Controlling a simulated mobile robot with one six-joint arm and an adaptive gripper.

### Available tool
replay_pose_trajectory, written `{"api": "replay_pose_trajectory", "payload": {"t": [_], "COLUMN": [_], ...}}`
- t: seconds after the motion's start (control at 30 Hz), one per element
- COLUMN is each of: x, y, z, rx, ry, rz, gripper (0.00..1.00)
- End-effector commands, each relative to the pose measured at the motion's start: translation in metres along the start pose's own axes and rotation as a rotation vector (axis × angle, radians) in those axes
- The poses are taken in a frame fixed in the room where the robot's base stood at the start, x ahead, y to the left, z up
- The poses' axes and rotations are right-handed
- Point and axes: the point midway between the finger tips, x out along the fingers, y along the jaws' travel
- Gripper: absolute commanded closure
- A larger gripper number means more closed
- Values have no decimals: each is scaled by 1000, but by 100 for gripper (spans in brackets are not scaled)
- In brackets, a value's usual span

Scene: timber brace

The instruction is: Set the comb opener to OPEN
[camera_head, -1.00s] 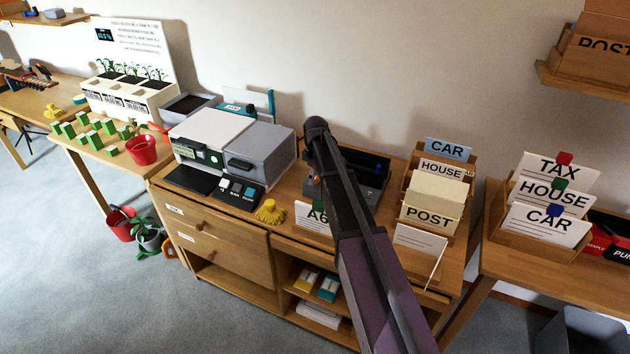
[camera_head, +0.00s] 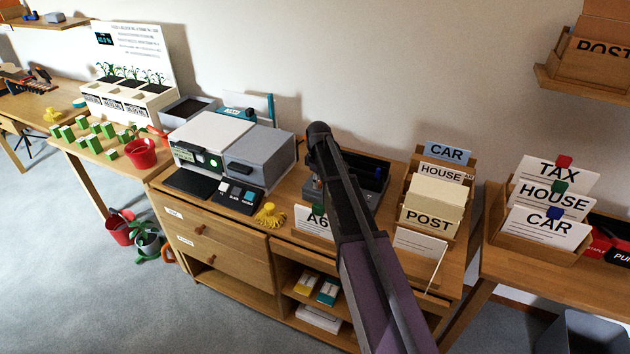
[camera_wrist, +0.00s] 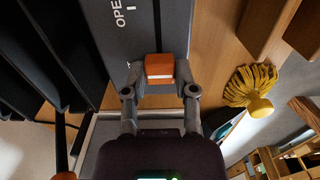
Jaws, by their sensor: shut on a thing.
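The comb opener is a dark grey device (camera_head: 312,190) on the wooden cabinet, partly hidden behind my arm in the head view. In the wrist view its grey top plate (camera_wrist: 118,60) carries the partly cut-off lettering "OPE" with a white tick mark below. An orange knob (camera_wrist: 160,66) with a white line sits on this plate near the marks. My gripper (camera_wrist: 160,80) is shut on the orange knob, one finger on each side. The mark that the white line matches is not clear. My arm hides the gripper in the head view.
A grey machine (camera_head: 258,157) stands left of the opener, with a yellow tassel-like object (camera_head: 269,216) in front. An A6 card (camera_head: 314,222) stands close by. A wooden card holder (camera_head: 428,203) is to the right. Dark slots (camera_wrist: 50,55) lie left in the wrist view.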

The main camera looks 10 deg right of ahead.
Motion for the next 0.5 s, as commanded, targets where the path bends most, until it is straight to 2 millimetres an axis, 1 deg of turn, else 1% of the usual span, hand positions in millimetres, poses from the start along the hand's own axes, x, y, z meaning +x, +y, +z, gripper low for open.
{"api": "replay_pose_trajectory", "payload": {"t": [0.03,0.1,0.23,0.33,0.5], "x": [0,0,0,0,0], "y": [-2,-2,-2,-2,-1], "z": [10,23,44,52,55], "rx": [1,3,2,1,0], "ry": [-1,-1,-1,-1,-3], "rz": [0,0,0,0,-1], "gripper": [100,100,100,100,100]}}
